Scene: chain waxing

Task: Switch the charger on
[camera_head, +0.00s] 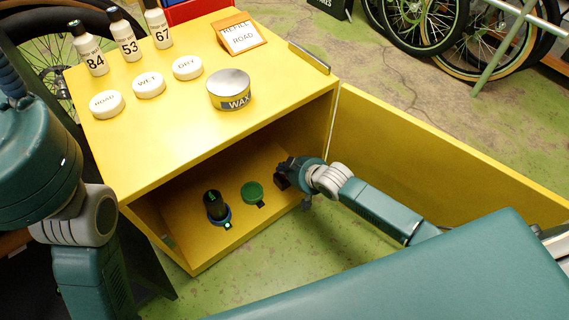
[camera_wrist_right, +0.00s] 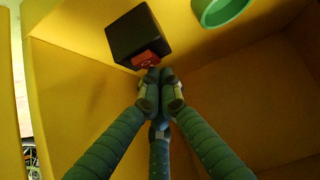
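In the right wrist view a black box (camera_wrist_right: 138,35) with a red switch (camera_wrist_right: 146,59) on its near face, which I take for the charger, sits inside the yellow cabinet. My right gripper (camera_wrist_right: 160,76) has its ribbed fingers drawn together, empty, with the tips at the switch's lower edge; I cannot tell whether they touch. In the head view my right gripper (camera_head: 283,178) is inside the cabinet opening at its right side, and the charger cannot be made out there. Blue ribbed parts at the left edge seem to be my left gripper (camera_head: 12,82), mostly cut off.
A green round item (camera_head: 252,191) and a black cylinder (camera_head: 213,204) with a blue base stand inside the cabinet (camera_head: 160,130). Its open door (camera_head: 430,150) extends right. On top are a wax tin (camera_head: 229,88), white labelled pucks (camera_head: 148,85), bottles (camera_head: 128,38) and a sign (camera_head: 240,36).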

